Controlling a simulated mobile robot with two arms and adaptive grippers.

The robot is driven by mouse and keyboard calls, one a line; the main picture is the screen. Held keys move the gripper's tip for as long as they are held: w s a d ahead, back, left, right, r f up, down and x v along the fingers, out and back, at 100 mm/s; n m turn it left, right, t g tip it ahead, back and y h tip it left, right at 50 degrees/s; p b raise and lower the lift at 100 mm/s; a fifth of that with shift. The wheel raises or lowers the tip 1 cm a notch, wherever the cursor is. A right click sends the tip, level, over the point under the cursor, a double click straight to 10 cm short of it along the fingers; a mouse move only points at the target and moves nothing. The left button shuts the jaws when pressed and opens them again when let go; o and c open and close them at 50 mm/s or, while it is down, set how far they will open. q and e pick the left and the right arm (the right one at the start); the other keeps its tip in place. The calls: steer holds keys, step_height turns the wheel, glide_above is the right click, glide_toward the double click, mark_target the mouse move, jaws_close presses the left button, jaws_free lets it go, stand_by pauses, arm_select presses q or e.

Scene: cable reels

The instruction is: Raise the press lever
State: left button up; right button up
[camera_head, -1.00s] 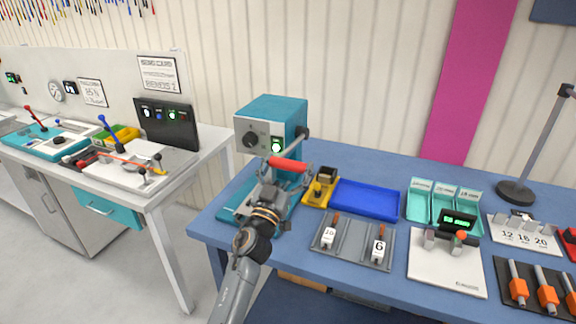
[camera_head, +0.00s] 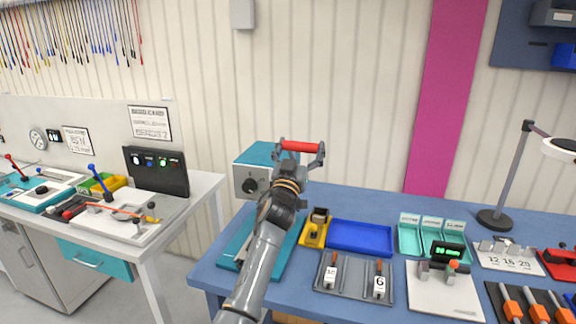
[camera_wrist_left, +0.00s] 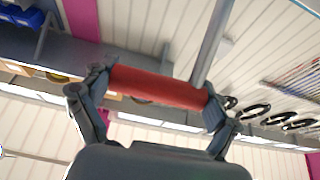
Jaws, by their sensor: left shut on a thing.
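The press (camera_head: 250,157) is a teal box with a grey front and a dark knob, standing on the left end of the blue table. Its lever has a red cylindrical handle (camera_head: 299,146), now level with the top of the press head. My left gripper (camera_head: 301,151) is shut on the red handle, its fingers at the handle's two ends. In the left wrist view the red handle (camera_wrist_left: 158,87) lies across between the fingers, with a grey rod rising from its right end. My arm hides much of the press front and base. My right gripper is not in view.
A yellow fixture (camera_head: 314,231) and a blue tray (camera_head: 361,236) stand right of the press. A grey rack (camera_head: 352,276) with numbered tags lies in front. A white bench with a dark panel (camera_head: 156,172) is at left. The space above the press is clear.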

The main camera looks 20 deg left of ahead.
arm_select(q)
steer(key=shift+g, duration=0.7)
steer(key=shift+w+d+r+p, duration=0.1)
steer(key=shift+w+r+p, duration=1.55)
steer(key=shift+w, duration=0.2)
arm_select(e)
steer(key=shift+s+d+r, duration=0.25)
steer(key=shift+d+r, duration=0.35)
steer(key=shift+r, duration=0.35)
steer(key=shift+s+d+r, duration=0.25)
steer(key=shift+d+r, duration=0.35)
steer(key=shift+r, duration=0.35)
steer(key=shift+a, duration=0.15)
arm_select(q)
steer(key=o, duration=1.5)
steer(key=shift+c, duration=0.2)
steer(key=shift+s, duration=0.15)
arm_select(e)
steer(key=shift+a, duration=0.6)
